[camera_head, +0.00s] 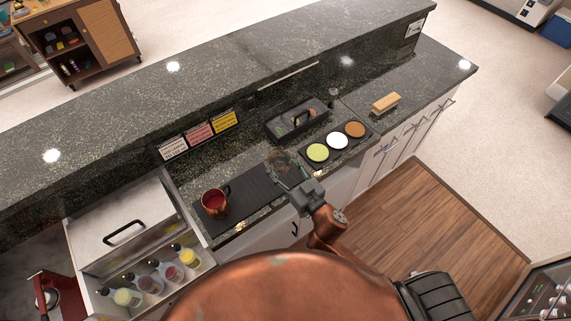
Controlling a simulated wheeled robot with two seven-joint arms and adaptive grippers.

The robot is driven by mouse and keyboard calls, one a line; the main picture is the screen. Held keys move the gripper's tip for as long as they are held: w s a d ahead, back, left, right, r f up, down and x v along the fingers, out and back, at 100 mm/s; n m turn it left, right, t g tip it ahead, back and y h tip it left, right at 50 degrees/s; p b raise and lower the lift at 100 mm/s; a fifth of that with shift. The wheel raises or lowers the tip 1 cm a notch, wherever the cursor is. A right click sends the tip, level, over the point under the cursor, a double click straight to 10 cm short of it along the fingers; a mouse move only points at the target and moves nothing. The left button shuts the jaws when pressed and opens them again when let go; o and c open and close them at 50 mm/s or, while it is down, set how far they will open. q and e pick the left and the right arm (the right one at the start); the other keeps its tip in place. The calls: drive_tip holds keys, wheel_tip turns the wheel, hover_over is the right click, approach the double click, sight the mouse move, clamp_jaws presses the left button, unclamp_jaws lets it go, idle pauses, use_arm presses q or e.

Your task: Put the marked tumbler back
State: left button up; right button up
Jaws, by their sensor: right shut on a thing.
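My right gripper (287,178) reaches over the bar counter (247,168) from the lower right. It is shut on what looks like a clear glass tumbler (279,157), at the right end of a dark mat (244,199). The gripper hides part of the glass. No mark can be made out on it, and I cannot tell whether it touches the mat or is held just above it. My left gripper is out of view.
A copper mug (215,202) stands on the mat's left part. Right of the gripper are a dark caddy (283,127), a round-welled tray (319,138) with green, white and brown contents, and a wooden block (386,103). Bottles (171,272) stand at lower left. A raised ledge (205,86) runs behind.

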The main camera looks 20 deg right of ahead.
sight(284, 159)
drive_tip(key=w+d+f, duration=0.1)
drive_tip(key=f, duration=0.1)
drive_tip(key=w+d+f+b, duration=0.1)
drive_tip(key=w+f, duration=0.1)
drive_tip(key=w+d+f, duration=0.1)
drive_tip(key=w+f, duration=0.1)
drive_tip(key=shift+w+b, duration=0.1)
drive_tip(key=shift+b, duration=0.3)
drive_tip(key=shift+w+d+f+b, duration=0.1)
drive_tip(key=shift+f+b, duration=0.2)
drive_tip(key=shift+f, duration=0.6)
drive_tip(key=shift+w+d+f+b, duration=0.1)
drive_tip(key=shift+f+b, duration=0.2)
drive_tip(key=shift+f, duration=0.6)
drive_tip(key=shift+f, duration=0.15)
drive_tip(key=o, duration=1.5)
drive_tip(key=shift+r, duration=0.2)
drive_tip(key=v, duration=1.2)
